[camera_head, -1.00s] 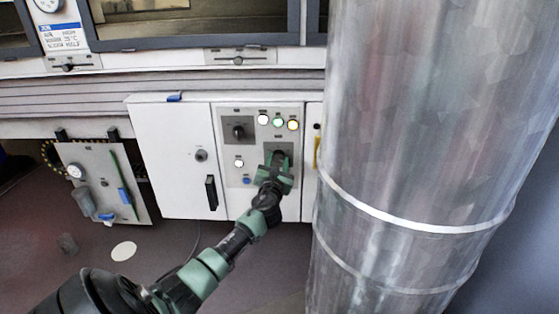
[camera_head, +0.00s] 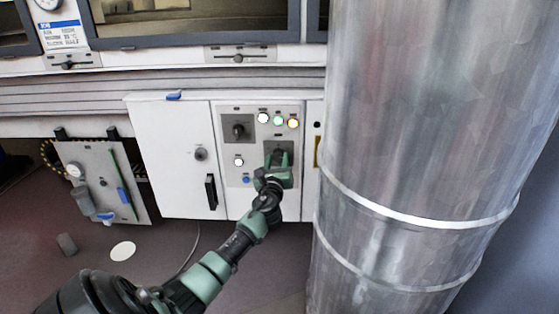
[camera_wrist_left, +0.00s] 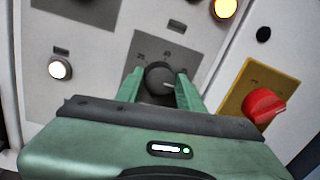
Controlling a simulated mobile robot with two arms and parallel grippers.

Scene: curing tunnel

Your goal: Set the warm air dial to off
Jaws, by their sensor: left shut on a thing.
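A dark round dial (camera_wrist_left: 160,78) with a white pointer line sits on a grey plate (camera_wrist_left: 190,58) with small markings I cannot read for sure. The pointer line points to the right in the left wrist view. My left gripper (camera_wrist_left: 160,74) is shut on this dial, one green finger on each side. In the head view the left gripper (camera_head: 279,163) covers most of the dial at the lower right of the control panel. A second dark dial (camera_head: 238,131) sits on its own plate to the upper left. My right gripper is not in view.
Lit lamps (camera_head: 278,121) are above the gripped dial. A red knob on a yellow plate (camera_wrist_left: 240,92) stands close to the right. A large metal duct (camera_head: 420,140) blocks the right side. A white cabinet door (camera_head: 170,165) is to the left.

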